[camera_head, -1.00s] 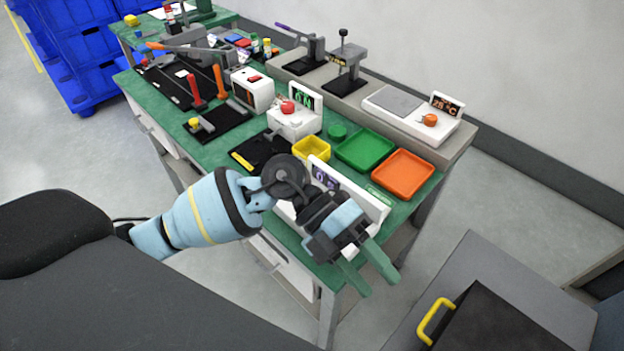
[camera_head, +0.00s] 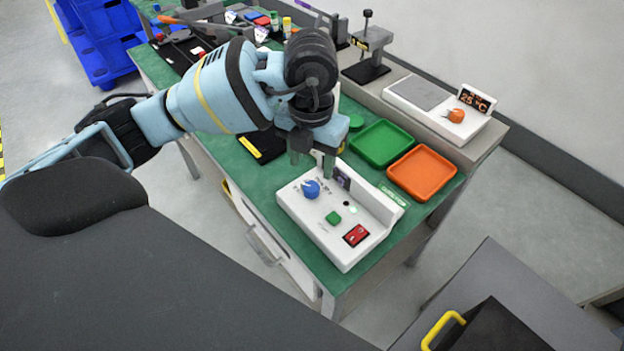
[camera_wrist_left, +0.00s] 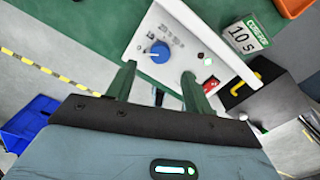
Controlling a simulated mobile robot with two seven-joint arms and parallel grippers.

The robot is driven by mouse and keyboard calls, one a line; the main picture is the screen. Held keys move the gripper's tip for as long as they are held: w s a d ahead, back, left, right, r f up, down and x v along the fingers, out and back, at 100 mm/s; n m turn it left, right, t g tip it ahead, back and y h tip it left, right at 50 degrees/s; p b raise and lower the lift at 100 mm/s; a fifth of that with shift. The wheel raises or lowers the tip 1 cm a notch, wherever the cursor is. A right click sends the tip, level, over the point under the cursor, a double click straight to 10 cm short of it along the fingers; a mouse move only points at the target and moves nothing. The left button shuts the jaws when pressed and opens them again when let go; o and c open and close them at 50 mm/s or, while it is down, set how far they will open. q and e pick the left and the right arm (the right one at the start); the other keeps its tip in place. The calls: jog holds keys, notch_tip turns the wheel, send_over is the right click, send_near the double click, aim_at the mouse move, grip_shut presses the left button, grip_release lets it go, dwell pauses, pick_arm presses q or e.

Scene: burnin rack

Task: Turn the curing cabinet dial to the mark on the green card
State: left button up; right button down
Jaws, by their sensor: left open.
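A white cabinet panel (camera_head: 340,245) sits at the near end of the green bench, with a blue dial (camera_head: 311,188), a green button (camera_head: 333,217) and a red switch (camera_head: 356,235). My right gripper is not in view.
A green tray (camera_head: 381,143) and an orange tray (camera_head: 422,172) lie behind the panel. A white unit with an orange knob and a "25 °C" display (camera_head: 456,116) stands on the raised shelf. A dark box with a yellow handle (camera_head: 443,330) is at lower right.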

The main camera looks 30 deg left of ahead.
aim_at(311, 186)
pick_arm(q)
notch_tip(311, 186, down, 7)
jog(key=shift+r, duration=0.2)
jog(key=shift+c, duration=0.3)
jog(key=c, duration=0.9)
